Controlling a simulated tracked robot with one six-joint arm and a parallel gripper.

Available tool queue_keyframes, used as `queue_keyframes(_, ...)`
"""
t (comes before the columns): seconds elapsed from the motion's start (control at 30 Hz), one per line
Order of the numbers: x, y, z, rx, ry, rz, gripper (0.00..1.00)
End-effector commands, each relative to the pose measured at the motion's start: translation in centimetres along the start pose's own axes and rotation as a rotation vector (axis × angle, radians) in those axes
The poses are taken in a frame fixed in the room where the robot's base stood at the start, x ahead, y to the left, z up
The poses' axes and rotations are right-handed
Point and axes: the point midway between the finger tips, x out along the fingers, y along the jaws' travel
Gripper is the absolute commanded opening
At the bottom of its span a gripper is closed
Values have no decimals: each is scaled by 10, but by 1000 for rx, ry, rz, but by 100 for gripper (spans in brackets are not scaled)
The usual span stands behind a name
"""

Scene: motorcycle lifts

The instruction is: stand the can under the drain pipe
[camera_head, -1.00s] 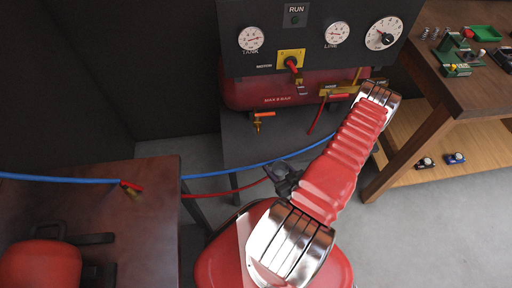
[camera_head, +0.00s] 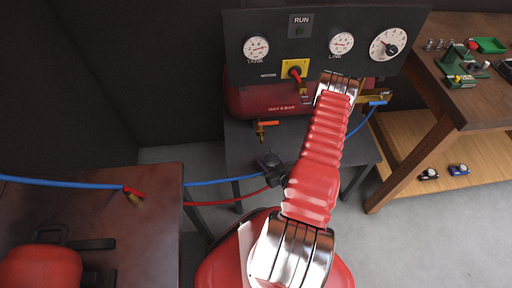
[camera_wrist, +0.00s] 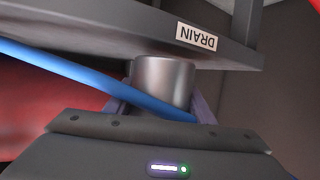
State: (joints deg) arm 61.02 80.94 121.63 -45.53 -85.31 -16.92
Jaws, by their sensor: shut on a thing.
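In the wrist view a metallic grey can (camera_wrist: 163,80) sits between the two fingers of my gripper (camera_wrist: 160,106), which is shut on it. The can's far end lies close to a dark beam with a white DRAIN label (camera_wrist: 197,37), which reads upside down; I cannot tell whether they touch. In the head view a brass drain cock with an orange lever (camera_head: 266,124) hangs under the red tank. I cannot make out the drain pipe's lower end. My arm hides the can in the head view; a dark part of my wrist shows left of the arm.
A blue hose (camera_wrist: 85,75) crosses the wrist view close to the can; blue and red hoses (camera_head: 228,198) also run behind my arm in the head view. The compressor stand (camera_head: 240,150) is ahead. A brown table (camera_head: 150,220) is left, a wooden bench (camera_head: 440,110) right.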

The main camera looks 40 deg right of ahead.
Motion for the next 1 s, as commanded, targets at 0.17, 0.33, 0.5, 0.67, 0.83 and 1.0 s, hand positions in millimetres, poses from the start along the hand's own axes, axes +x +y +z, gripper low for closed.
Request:
queue_keyframes(0.17, 27, 0, -11, -4, 2, -2, 25)
queue_keyframes(0.33, 42, 1, -16, -2, 1, 0, 25)
queue_keyframes(0.5, 44, 1, -16, 0, 0, 1, 25)
queue_keyframes(0.67, 44, 1, -16, -1, 0, 1, 25)
queue_keyframes(0.83, 56, 1, -21, -3, 2, 0, 25)
queue_keyframes(1.0, 82, 0, -31, -3, 2, -1, 25)
